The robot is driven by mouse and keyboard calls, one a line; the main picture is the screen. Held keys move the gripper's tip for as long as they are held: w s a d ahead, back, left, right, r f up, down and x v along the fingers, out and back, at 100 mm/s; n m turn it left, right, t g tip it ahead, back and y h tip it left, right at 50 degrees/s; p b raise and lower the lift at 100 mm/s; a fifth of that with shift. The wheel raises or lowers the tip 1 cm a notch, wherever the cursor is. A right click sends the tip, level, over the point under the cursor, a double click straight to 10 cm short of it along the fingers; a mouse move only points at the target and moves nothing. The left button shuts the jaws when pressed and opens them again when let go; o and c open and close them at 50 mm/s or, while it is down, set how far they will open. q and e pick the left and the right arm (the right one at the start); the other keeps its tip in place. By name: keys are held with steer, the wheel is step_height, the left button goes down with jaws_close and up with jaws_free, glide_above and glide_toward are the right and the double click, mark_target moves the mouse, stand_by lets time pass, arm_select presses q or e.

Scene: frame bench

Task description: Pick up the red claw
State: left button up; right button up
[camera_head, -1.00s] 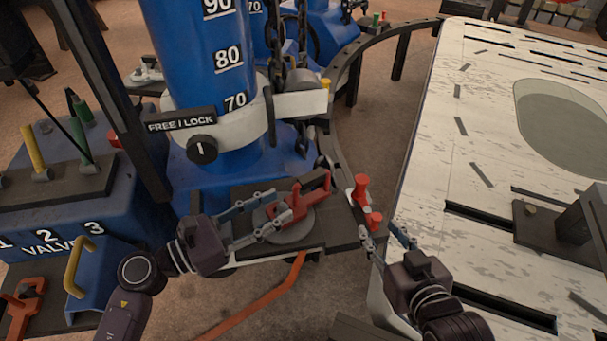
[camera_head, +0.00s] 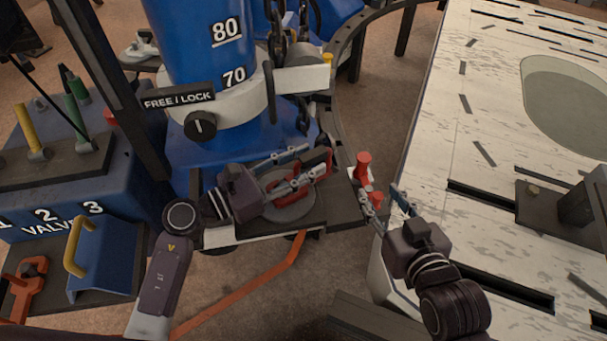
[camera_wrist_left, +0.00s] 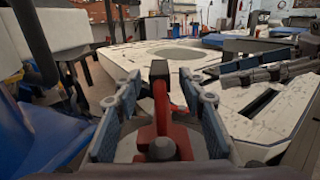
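The red claw (camera_head: 318,165) lies on a round grey disc (camera_head: 290,208) on the dark plate of a small stand at the foot of the blue column. My left gripper (camera_head: 302,166) is open, with its fingers on either side of the red claw. In the left wrist view, the red claw (camera_wrist_left: 163,120) stands between the two spread fingers, with visible gaps on both sides. The fingers partly hide it in the head view.
Red knobs (camera_head: 363,168) stand right of the plate. The blue column (camera_head: 207,45) with its lock dial rises behind. A worn white table (camera_head: 480,110) fills the right. A blue valve box (camera_head: 60,185) and an orange-red clamp (camera_head: 25,285) are at left.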

arm_select(q)
steer(key=shift+c, duration=0.5)
jaws_close()
steer(key=shift+r, duration=0.1)
steer(key=shift+r, duration=0.1)
steer(key=shift+r, duration=0.15)
step_height(320, 180, up, 5)
steer(key=shift+f+p, duration=0.2)
steer(key=shift+p, duration=0.95)
step_height(320, 180, up, 4)
steer(key=shift+r+p, duration=0.2)
steer(key=shift+p, duration=0.7)
steer(key=shift+r, duration=0.25)
arm_select(e)
steer(key=s+d+f+g+h, duration=0.1)
steer(key=s+d+f+g, duration=0.2)
steer(key=s+f+g, duration=0.2)
steer(key=s+d+f+g+h, duration=0.1)
steer(key=s+d+f+g, duration=0.2)
steer(key=s, duration=0.9)
steer(key=shift+s+f+m+g+h, duration=0.15)
steer(key=shift+f+m+g+h, duration=0.15)
steer(key=shift+f+g, duration=1.05)
steer(key=shift+f+t, duration=0.4)
steer(key=shift+t, duration=0.05)
